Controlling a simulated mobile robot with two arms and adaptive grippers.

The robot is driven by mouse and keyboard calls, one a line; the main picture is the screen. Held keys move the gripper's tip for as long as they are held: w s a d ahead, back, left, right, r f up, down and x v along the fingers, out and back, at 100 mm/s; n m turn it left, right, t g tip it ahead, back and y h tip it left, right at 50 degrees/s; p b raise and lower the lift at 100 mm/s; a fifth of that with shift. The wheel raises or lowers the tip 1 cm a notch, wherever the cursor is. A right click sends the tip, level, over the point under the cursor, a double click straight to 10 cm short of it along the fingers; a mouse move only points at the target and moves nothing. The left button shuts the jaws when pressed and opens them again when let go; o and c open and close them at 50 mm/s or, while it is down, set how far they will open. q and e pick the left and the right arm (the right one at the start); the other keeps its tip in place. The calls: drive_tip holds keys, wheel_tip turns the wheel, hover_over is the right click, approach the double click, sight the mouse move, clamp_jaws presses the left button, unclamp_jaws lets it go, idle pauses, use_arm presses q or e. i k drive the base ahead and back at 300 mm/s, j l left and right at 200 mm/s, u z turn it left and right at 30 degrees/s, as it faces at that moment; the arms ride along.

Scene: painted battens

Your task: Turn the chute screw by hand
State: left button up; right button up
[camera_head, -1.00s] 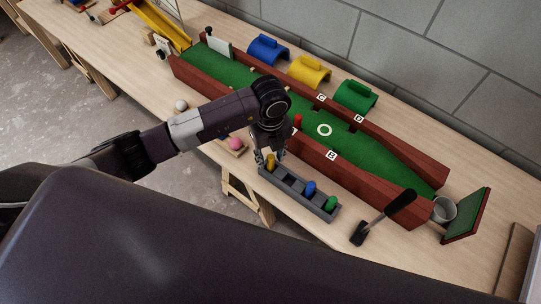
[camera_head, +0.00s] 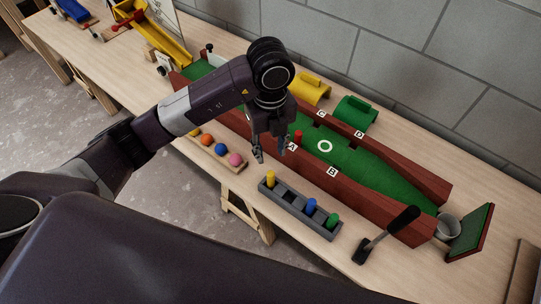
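The yellow chute (camera_head: 172,42) stands at the far upper left, on the light wooden bench. A small red part (camera_head: 124,18) shows just left of it; I cannot tell whether this is the chute's screw. My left gripper (camera_head: 270,154) is far from the chute, over the near side of the green lane (camera_head: 370,170), above the grey peg tray (camera_head: 291,211). Its fingers are apart, with nothing seen between them. My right gripper is out of view.

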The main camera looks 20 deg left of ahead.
sight(161, 70)
drive_tip(key=u, duration=1.3)
